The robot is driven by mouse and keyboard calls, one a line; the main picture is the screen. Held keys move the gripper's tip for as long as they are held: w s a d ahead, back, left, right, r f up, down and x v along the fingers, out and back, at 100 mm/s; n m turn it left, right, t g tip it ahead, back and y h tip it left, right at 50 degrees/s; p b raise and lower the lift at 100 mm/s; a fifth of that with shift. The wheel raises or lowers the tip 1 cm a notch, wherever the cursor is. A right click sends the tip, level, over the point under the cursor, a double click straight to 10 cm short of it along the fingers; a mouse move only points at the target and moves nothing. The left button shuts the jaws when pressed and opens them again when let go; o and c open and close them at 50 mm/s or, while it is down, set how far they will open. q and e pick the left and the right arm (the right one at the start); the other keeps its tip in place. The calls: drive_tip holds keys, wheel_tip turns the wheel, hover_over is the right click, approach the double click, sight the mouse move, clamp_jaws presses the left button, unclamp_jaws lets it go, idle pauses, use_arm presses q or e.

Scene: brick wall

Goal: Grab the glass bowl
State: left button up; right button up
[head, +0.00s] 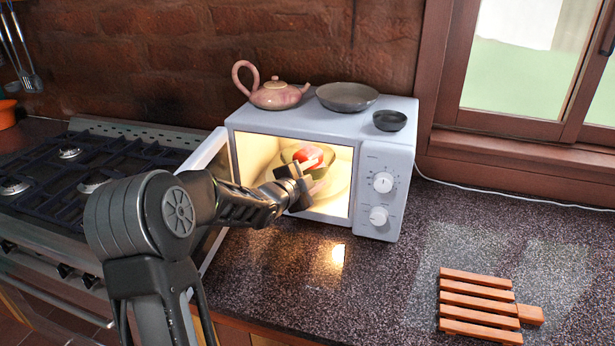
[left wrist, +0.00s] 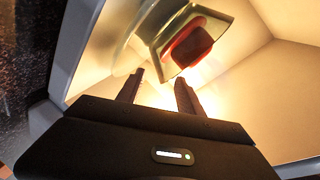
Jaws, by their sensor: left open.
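The glass bowl (head: 290,154) stands inside the open, lit microwave (head: 327,122), with a red item (head: 309,156) in it. In the left wrist view the glass bowl (left wrist: 160,40) shows as a clear, angled rim and wall around the red item (left wrist: 188,47). My left gripper (head: 303,184) is at the microwave's opening, in front of the bowl. In the left wrist view its two fingers (left wrist: 158,95) are apart, with nothing between them, and point toward the bowl. The gripper hides the bowl's lower part in the head view. My right gripper is not in view.
The microwave door (head: 205,150) is swung open at the left. A pink teapot (head: 272,93), a grey plate (head: 347,96) and a small dark bowl (head: 390,120) stand on the microwave. A stove (head: 90,170) is at left. A wooden slatted rack (head: 482,305) lies at right on the counter.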

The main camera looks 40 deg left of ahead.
use_arm(q)
drive_tip(key=shift+x, duration=1.25)
drive_tip(key=shift+c, duration=0.4)
clamp_jaws()
